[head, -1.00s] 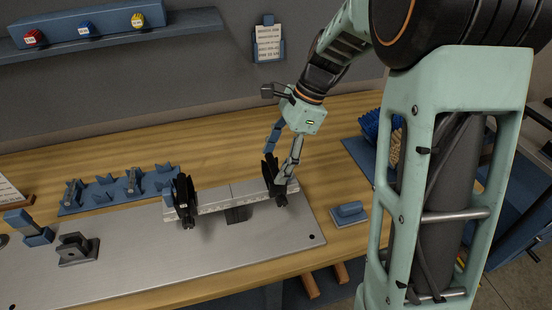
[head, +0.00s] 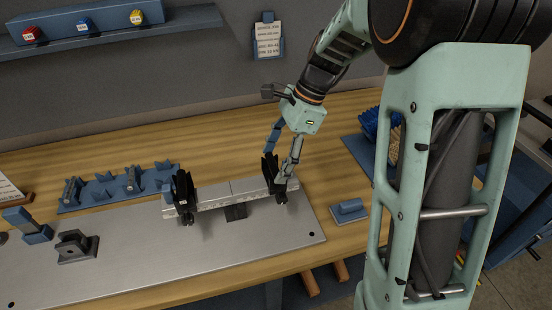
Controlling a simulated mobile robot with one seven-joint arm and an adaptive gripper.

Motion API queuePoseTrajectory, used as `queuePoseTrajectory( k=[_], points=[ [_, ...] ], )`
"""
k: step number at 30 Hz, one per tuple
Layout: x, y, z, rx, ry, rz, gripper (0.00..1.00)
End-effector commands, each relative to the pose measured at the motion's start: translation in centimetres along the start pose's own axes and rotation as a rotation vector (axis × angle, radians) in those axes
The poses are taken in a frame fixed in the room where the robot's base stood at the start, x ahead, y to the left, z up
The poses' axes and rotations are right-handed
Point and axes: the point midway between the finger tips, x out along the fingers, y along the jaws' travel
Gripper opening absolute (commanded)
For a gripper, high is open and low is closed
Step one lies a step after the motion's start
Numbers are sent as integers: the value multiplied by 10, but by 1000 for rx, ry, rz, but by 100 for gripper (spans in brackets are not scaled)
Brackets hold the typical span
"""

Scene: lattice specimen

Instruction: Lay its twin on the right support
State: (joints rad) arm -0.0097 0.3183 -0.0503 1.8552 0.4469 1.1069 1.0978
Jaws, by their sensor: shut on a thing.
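A pale grey bar (head: 231,193) with ruler-like marks lies across the grey metal plate (head: 200,254). A black upright piece (head: 183,196) stands at its left end. A similar black piece (head: 270,168) stands at its right end. My gripper (head: 281,173) reaches down from above at this right end, with its fingers around the black piece there and shut on it. The fingers partly hide the contact, and I cannot tell whether the piece rests on the support beneath. A dark block (head: 236,212) sits under the middle of the bar.
A blue rack (head: 103,197) with several notched blocks and grey parts lies behind the plate. A dark block (head: 77,245) stands on the plate's left. A blue pad (head: 348,209) lies right of the plate. The plate's front is clear. A shelf (head: 110,30) hangs behind.

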Motion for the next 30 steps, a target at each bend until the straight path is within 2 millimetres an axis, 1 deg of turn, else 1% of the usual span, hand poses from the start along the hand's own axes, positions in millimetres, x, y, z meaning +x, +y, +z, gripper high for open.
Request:
queuePoseTrajectory(
  k=[5,6,10,11,17,20,21,30],
  points=[
    [3,2,0,1,0,6,46],
    [3,2,0,1,0,6,72],
    [2,1,0,0,0,5,86],
    [2,1,0,0,0,5,88],
    [2,1,0,1,0,4,88],
    [2,1,0,1,0,4,99],
    [2,1,0,1,0,4,100],
    [1,1,0,0,0,3,100]
  ],
)
